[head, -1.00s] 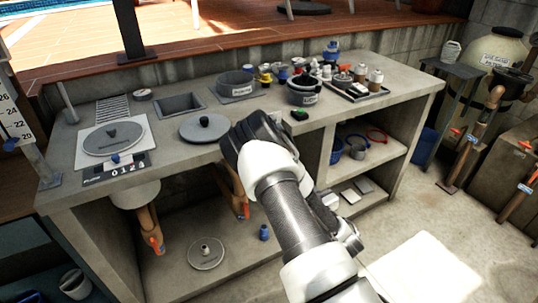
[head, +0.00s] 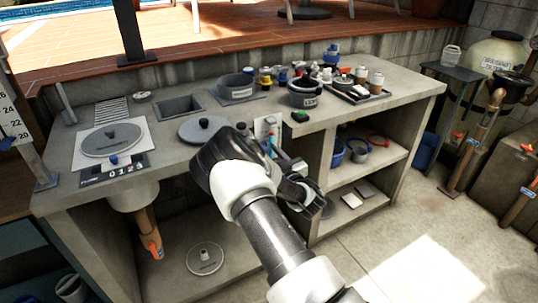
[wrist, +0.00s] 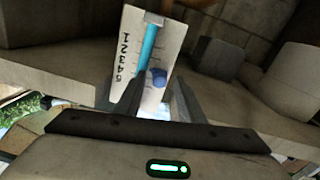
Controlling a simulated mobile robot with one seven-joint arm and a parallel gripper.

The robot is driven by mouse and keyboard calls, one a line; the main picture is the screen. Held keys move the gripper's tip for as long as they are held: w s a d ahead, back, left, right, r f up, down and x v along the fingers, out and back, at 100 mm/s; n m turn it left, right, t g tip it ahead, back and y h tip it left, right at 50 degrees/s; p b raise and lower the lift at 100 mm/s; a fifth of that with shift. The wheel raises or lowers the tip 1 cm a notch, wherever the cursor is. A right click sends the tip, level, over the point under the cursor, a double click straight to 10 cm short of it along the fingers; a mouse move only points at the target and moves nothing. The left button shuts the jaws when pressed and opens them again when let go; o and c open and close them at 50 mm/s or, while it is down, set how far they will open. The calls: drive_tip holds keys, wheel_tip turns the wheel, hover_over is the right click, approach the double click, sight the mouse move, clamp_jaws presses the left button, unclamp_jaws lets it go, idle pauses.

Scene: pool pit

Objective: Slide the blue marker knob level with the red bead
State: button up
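A white scale card (wrist: 133,40) with black numbers stands ahead of my gripper in the wrist view, tilted in the picture. A light blue tube (wrist: 148,48) runs along it, with a grey piece at its top. The blue marker knob (wrist: 157,77) sits right of the tube. My gripper (wrist: 156,98) is open, its dark fingers apart, with the knob showing between and beyond them. The left finger covers part of the tube. I cannot make out the red bead. In the head view the card (head: 266,127) shows at the counter's front, partly behind my arm.
The concrete counter (head: 165,155) holds round lids, a sink opening, pots and a tray of bottles. Shelves below hold a lid (head: 205,258) and a blue bucket (head: 337,151). Bare floor (head: 420,240) lies to the right.

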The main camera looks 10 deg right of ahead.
clamp_jaws()
wheel_tip(320, 180, up, 4)
drive_tip(key=shift+p, duration=1.05)
unclamp_jaws()
